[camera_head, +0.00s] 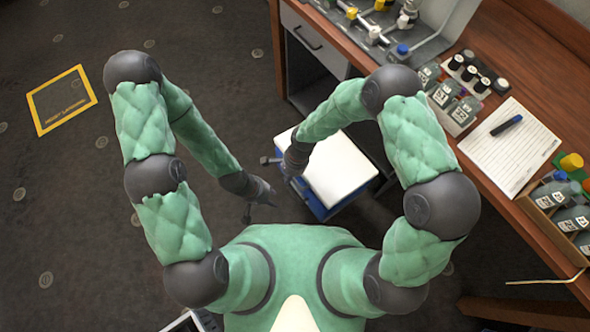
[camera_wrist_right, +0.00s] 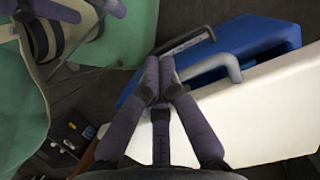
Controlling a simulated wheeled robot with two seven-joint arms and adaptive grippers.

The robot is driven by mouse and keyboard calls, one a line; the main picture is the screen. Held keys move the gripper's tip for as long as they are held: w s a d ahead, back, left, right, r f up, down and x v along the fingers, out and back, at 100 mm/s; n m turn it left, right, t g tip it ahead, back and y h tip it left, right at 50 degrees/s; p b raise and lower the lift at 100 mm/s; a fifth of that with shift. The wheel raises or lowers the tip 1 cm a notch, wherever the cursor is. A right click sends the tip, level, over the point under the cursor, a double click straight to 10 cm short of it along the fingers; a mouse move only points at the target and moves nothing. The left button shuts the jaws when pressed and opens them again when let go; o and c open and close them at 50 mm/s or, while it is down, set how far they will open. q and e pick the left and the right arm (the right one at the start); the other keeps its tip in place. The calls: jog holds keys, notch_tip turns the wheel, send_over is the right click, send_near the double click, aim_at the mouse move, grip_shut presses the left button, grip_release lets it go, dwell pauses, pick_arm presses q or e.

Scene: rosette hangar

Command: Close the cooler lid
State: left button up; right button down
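The cooler has a blue body (camera_head: 309,202) and a white lid (camera_head: 342,170), on the floor beside the desk. The lid covers most of the blue body from above; whether it sits fully down I cannot tell. In the right wrist view the white lid (camera_wrist_right: 262,118), blue body (camera_wrist_right: 245,45) and a grey handle (camera_wrist_right: 205,66) show. My right gripper (camera_wrist_right: 160,80) has its fingers drawn together at the handle's near end; whether the handle is between them is unclear. My left gripper (camera_head: 260,204) is lower, left of the cooler, with fingers apart and nothing seen between them.
A wooden desk (camera_head: 480,120) runs along the right with a drawer (camera_head: 311,44) close behind the cooler. It bears bottles (camera_head: 460,100), a paper sheet (camera_head: 510,150) and a pen. The floor at left is clear around a yellow-framed floor marking (camera_head: 62,75).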

jog(key=shift+b+x, duration=1.35)
jog(key=shift+x, duration=1.15)
jog(key=shift+w+d, duration=0.1)
jog(key=v, duration=1.2)
jog(key=shift+f, duration=0.1)
